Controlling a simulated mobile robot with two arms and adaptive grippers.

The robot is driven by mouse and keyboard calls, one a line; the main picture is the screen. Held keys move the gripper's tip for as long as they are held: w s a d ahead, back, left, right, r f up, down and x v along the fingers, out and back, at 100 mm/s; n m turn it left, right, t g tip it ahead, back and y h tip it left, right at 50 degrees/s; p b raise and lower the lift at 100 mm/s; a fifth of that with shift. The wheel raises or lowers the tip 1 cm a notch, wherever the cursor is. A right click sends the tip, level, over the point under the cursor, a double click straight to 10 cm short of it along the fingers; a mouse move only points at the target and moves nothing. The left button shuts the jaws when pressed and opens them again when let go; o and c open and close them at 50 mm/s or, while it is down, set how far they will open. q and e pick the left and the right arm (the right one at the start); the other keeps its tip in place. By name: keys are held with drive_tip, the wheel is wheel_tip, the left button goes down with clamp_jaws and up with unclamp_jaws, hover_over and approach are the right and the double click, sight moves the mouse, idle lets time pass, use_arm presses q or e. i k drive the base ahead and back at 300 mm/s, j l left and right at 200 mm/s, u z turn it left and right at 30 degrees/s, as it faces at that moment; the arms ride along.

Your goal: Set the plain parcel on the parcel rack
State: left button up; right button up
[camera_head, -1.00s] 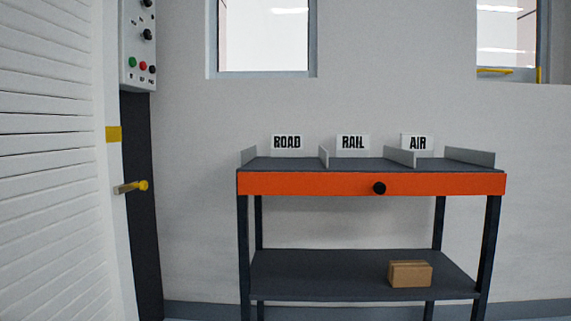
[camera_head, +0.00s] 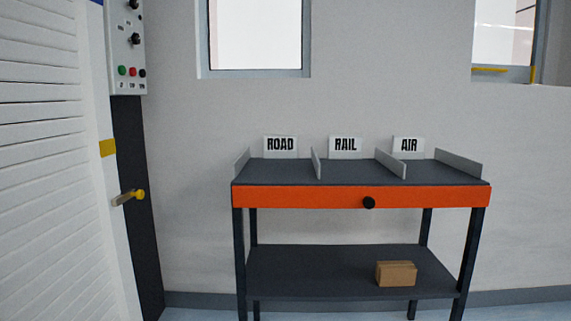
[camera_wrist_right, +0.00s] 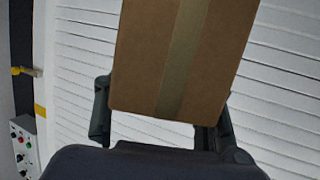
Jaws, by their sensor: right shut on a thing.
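A brown cardboard parcel with a tape strip (camera_wrist_right: 150,60) fills the upper middle of the right wrist view. My right gripper (camera_wrist_right: 160,115) is shut on it, with a finger on each side. The parcel's far end is cut off by the picture edge. The rack (camera_head: 361,197) stands against the wall in the head view, with an orange front, a dark divided top and a lower shelf. Its top bays carry signs ROAD (camera_head: 281,145), RAIL (camera_head: 345,144) and AIR (camera_head: 408,144) and look empty. Neither gripper shows in the head view.
A small brown box (camera_head: 396,273) sits on the rack's lower shelf (camera_head: 300,272), right of the middle. A white slatted door (camera_head: 50,180) with a yellow-ended handle (camera_head: 130,197) is at the left. A control panel (camera_head: 126,50) hangs beside it. Low dividers separate the bays.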

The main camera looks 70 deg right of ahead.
sight(278, 169)
drive_tip(key=z, duration=0.4)
drive_tip(key=i+z, duration=0.1)
drive_tip(key=z, duration=0.65)
drive_tip(key=i+z, duration=0.15)
drive_tip(key=z, duration=0.2)
